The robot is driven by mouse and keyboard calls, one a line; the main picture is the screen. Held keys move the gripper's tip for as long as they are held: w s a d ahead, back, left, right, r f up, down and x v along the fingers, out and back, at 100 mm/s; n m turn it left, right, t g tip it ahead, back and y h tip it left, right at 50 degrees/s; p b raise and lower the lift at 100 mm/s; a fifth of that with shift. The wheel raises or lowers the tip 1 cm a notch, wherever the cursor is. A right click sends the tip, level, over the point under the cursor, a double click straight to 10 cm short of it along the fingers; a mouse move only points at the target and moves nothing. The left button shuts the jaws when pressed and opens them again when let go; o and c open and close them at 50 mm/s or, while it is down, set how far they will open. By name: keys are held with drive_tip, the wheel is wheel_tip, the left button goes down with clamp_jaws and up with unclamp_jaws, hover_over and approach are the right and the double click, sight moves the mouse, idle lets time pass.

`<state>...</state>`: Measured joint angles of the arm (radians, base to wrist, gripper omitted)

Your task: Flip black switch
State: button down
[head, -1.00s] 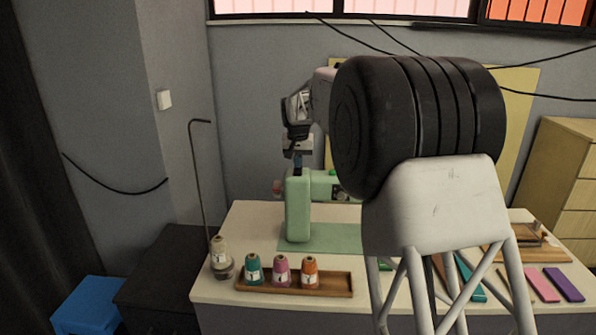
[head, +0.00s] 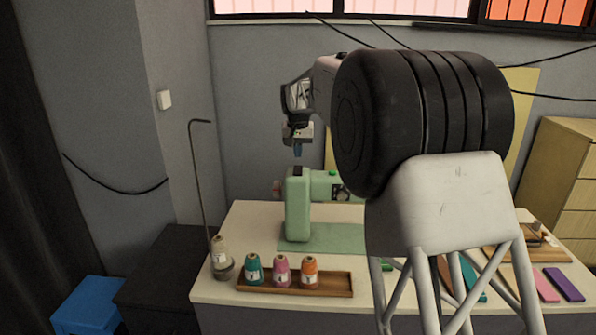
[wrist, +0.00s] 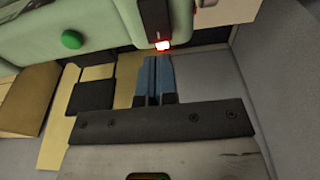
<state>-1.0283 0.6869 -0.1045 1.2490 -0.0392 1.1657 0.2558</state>
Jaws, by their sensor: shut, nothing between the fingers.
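A light green sewing machine (head: 298,212) stands on the table, with its upright body at the left end of the green mat. The black switch (wrist: 154,18) shows at the top of the wrist view, set in the green body, with a glowing red-white light at its near end. In the head view a small dark patch, the switch (head: 298,171), shows on top of the machine. My gripper (head: 298,154) points down above it, with a visible gap. Its blue fingers (wrist: 154,78) are shut and empty, just below the lit end in the wrist view.
A wooden tray (head: 341,287) with teal, pink and orange thread cones stands at the table's front left. A thin metal thread stand (head: 197,185) rises left of the machine. My own arm hides much of the machine's right side.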

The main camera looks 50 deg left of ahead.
drive_tip(key=shift+r, duration=1.4)
